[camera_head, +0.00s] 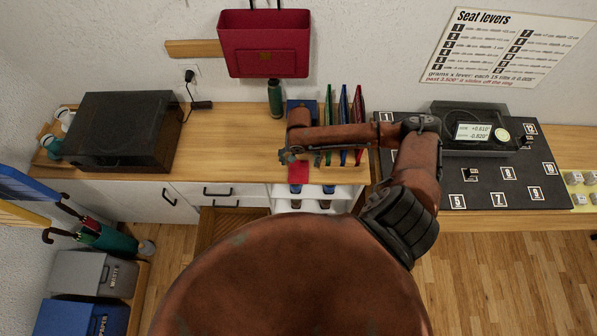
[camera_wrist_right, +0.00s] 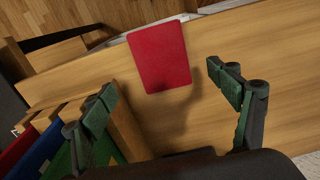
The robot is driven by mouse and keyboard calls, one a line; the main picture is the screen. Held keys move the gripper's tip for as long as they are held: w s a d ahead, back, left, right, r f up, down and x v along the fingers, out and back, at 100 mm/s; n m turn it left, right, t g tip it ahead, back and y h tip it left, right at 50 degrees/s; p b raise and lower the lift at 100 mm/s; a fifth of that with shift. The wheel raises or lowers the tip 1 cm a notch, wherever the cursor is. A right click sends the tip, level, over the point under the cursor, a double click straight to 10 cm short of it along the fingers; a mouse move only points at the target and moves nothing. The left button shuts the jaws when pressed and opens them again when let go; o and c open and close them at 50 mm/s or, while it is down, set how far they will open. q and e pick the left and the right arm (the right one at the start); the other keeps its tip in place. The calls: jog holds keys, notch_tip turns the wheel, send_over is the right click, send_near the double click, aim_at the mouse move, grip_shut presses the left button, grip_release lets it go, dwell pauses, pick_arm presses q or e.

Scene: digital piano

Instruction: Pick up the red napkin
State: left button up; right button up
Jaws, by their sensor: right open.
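The red napkin (camera_head: 299,173) lies flat on the wooden counter near its front edge in the head view, partly covered by my right gripper. In the right wrist view the whole red napkin (camera_wrist_right: 160,57) shows, a flat rectangle ahead of the fingertips. My right gripper (camera_head: 290,156) is above the counter beside the napkin. In the right wrist view its green-padded fingers (camera_wrist_right: 165,93) are spread wide with nothing between them, and the napkin lies beyond them. My left gripper is not in view.
A rack of coloured upright panels (camera_head: 344,125) stands close beside my right gripper; its wooden dividers (camera_wrist_right: 124,121) are near one finger. A dark-lidded box (camera_head: 120,130) sits left on the counter. A black numbered board (camera_head: 480,190) lies right.

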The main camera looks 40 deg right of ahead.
aim_at(299, 171)
notch_tip(299, 171, down, 7)
jog(key=shift+w+r, duration=0.1)
jog(key=shift+r, duration=0.05)
jog(key=shift+c, duration=0.5)
jog(key=c, duration=0.9)
